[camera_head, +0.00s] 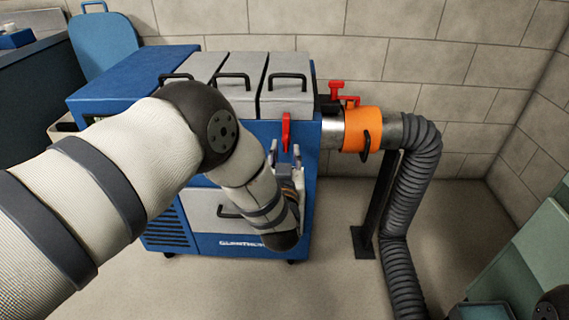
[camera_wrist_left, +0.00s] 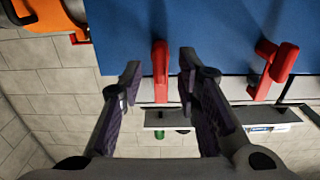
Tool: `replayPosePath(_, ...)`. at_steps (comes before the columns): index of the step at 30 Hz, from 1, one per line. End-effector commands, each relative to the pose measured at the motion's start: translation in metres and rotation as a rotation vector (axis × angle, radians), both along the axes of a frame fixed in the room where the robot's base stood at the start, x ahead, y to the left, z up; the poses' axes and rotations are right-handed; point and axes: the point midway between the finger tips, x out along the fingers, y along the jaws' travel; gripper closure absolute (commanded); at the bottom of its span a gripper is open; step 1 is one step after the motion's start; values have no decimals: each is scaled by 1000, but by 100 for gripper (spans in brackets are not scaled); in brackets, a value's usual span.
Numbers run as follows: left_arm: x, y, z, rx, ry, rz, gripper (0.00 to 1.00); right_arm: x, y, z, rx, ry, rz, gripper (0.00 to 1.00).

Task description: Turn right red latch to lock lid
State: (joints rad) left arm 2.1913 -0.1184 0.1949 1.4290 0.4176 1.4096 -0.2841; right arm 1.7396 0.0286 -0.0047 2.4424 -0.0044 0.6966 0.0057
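The right red latch (camera_head: 286,132) hangs upright on the front of the blue machine (camera_head: 268,134), below the rightmost grey lid (camera_head: 287,100). My left gripper (camera_head: 284,152) is just below it with fingers spread. In the left wrist view, the red latch (camera_wrist_left: 160,70) shows between the open fingertips of my left gripper (camera_wrist_left: 159,76), with gaps on both sides; I see no clear contact. A second red latch (camera_wrist_left: 272,68) sits to the right there, tilted; my arm hides that area in the head view.
An orange collar (camera_head: 362,130) joins the machine to a grey corrugated duct (camera_head: 400,200); red handles (camera_head: 337,90) stand above it. A dark post (camera_head: 375,205) stands beside the duct. Floor between machine and post is clear. A green surface (camera_head: 520,250) is at right.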

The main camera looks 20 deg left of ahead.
Motion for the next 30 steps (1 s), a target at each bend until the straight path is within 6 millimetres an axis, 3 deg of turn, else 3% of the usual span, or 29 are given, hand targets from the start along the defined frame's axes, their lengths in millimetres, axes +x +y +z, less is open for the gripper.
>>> replayPosePath(3, -33, -10, -1, 1, 5, -3, 70, 0, 0, 0, 0, 0, 0, 100)
replayPosePath(9, -70, -20, 0, 0, 1, -2, 70, 0, 0, 0, 0, 0, 0, 100)
replayPosePath(25, -78, -22, 0, 0, 3, 0, 70, 0, 0, 0, 0, -1, 0, 100)
replayPosePath(28, -93, -18, -19, -6, 101, -28, 70, 5, 0, 8, 0, -15, -1, 100)
replayPosePath(30, -123, -12, -50, -23, 273, -73, 70, 13, 0, 21, 0, -41, -2, 100)
